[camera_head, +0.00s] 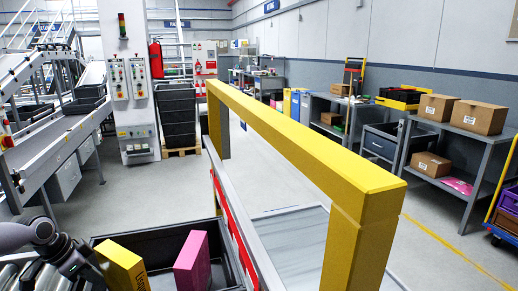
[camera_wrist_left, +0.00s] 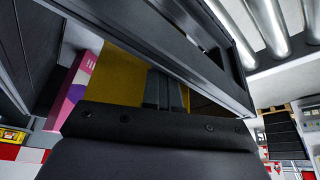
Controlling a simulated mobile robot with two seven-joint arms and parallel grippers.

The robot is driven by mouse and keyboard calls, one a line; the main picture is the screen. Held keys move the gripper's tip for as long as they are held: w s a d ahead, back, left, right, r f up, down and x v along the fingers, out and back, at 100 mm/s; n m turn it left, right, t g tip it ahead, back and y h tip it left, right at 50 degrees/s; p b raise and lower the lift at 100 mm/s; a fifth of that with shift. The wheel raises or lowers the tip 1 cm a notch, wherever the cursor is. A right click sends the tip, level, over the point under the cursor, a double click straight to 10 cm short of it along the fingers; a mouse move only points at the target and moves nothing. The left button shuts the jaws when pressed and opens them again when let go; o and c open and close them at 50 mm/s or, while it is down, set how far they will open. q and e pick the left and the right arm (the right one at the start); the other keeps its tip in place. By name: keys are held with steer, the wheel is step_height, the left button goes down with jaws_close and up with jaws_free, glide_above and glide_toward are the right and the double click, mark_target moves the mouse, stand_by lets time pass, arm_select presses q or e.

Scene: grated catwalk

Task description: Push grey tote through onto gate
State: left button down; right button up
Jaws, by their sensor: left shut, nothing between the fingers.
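The dark grey tote (camera_head: 150,236) is at the bottom of the head view, its lower part cut off by the frame. A yellow box (camera_head: 122,264) and a pink box (camera_head: 192,262) stand in it. The yellow gate (camera_head: 290,130) is a frame rising to the right of the tote. My left gripper (camera_head: 88,268) is at the tote's left end, its fingertips hard to make out there. In the left wrist view the left gripper (camera_wrist_left: 163,90) is shut and empty, close to the tote's rim (camera_wrist_left: 165,52); contact cannot be told. My right gripper is out of view.
A rail with a red strip (camera_head: 232,215) runs along the tote's right side under the gate. Metal rollers (camera_wrist_left: 268,25) show in the left wrist view. A conveyor (camera_head: 50,140) stands at left, a workbench with cartons (camera_head: 455,150) at right. Floor between is open.

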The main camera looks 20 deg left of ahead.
arm_select(q)
steer(key=s+a, duration=0.5)
steer(key=a, duration=0.1)
steer(key=shift+s+a, duration=0.3)
stand_by(1.4)
step_height(320, 180, up, 8)
stand_by(0.8)
